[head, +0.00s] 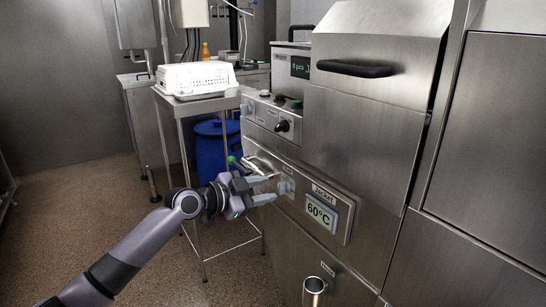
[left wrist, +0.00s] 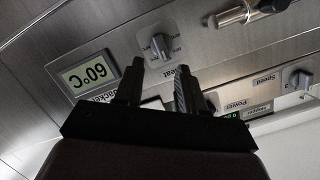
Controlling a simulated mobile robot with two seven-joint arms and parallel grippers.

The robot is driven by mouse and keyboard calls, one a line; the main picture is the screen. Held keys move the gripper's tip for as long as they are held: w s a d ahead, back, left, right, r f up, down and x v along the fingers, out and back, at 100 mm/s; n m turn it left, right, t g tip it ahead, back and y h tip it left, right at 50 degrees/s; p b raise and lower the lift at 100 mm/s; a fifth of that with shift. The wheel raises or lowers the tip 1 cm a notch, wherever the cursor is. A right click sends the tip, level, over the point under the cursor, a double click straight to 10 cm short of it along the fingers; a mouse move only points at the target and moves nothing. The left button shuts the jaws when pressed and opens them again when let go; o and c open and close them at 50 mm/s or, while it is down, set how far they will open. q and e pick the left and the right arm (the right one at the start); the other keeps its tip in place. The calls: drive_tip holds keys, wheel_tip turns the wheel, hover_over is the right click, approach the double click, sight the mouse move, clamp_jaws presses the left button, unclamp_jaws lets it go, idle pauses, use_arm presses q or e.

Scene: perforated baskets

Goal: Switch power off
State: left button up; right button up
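The power knob (head: 282,126) is a dark rotary knob on the machine's upper control panel in the head view. In the left wrist view, which shows the panel upside down, the word "Power" stands beside a grey knob (left wrist: 211,100), partly hidden by a finger. My left gripper (head: 276,187) is open and empty, at the lower panel, below the power knob. Its fingers point at another knob, the heat knob (head: 286,187), which shows beyond and between the fingertips in the left wrist view (left wrist: 160,45). I cannot tell whether they touch it. My right gripper is out of view.
The jacket display (head: 322,214) reads 60°C right of the gripper. A speed knob (left wrist: 298,78) and a metal handle (head: 262,166) are nearby. A white perforated basket (head: 196,79) stands on a side table. A metal pipe (head: 314,288) sticks out below. Floor is open at left.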

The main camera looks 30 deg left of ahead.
sight(276, 128)
use_arm(q)
drive_tip(key=w+a+r+m+t+h+b, duration=0.1)
drive_tip(key=a+r+m+t+h+b, duration=0.3)
drive_tip(key=r, duration=0.8)
drive_tip(key=w+p, duration=0.1)
drive_tip(key=w+d+g+y+p, duration=0.1)
drive_tip(key=w, duration=0.1)
drive_tip(key=w+r+n+g+y+p, duration=0.1)
drive_tip(key=w, duration=0.1)
drive_tip(key=shift+d, duration=0.15)
drive_tip(key=shift+x, duration=0.85)
drive_tip(key=shift+f, duration=0.15)
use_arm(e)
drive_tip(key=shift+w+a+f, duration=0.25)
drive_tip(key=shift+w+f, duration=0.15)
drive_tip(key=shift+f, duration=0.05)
use_arm(q)
clamp_jaws()
